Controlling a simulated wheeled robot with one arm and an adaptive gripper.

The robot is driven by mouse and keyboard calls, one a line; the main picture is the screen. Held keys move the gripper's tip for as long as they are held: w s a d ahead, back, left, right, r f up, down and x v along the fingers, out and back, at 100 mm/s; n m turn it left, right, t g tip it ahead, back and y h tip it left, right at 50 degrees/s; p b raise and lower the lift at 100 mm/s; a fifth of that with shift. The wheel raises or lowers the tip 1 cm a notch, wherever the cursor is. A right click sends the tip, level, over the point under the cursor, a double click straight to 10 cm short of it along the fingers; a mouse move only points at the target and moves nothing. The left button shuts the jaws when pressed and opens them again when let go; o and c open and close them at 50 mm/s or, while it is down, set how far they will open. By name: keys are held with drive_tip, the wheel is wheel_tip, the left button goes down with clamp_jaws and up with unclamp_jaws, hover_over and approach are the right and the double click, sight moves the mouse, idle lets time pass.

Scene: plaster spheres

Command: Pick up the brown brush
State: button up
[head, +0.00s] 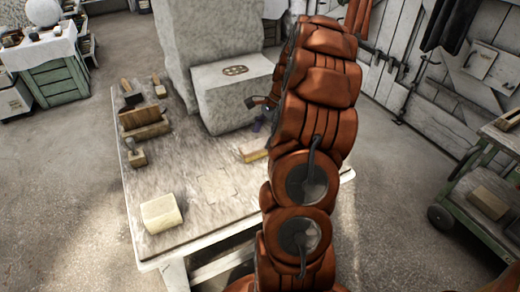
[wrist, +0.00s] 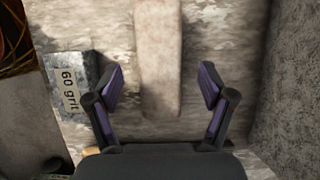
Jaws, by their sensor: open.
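My gripper (wrist: 160,88) is open above the worktable, its two purple-padded fingers apart with nothing between the pads touching them. A long, flat, light tan piece with a rounded end (wrist: 159,60) lies on the table between and beyond the fingers; it looks like the brown brush seen from above. In the head view a small tan and reddish-brown piece (head: 255,154) lies beside my arm, partly hidden by it; I cannot tell if it is the same thing. A dark fingertip of my gripper (head: 258,103) shows by the stone block.
A grey block labelled 60 grit (wrist: 70,85) lies left of the fingers. Rough stone (wrist: 290,90) rises to the right. The worktable (head: 205,185) bears a stone block (head: 230,100), a pale cylinder (head: 161,213) and wooden tools (head: 145,122) at left. A cart (head: 485,235) stands right.

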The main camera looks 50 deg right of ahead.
sight(261, 143)
drive_tip(key=x, duration=0.3)
drive_tip(key=shift+f, duration=0.15)
drive_tip(key=shift+c, duration=0.4)
drive_tip(key=c, duration=1.2)
drive_tip(key=shift+c, duration=0.2)
drive_tip(key=shift+r, duration=0.7)
wheel_tip(261, 143, up, 3)
drive_tip(key=shift+f, duration=0.2)
drive_tip(key=s+a, duration=0.1)
drive_tip(key=s, duration=0.4)
drive_tip(key=s+a+p, duration=0.1)
drive_tip(key=s, duration=0.4)
drive_tip(key=s+a+r, duration=0.1)
drive_tip(key=s, duration=0.4)
drive_tip(key=shift+s+a, duration=0.2)
drive_tip(key=shift+s, duration=0.15)
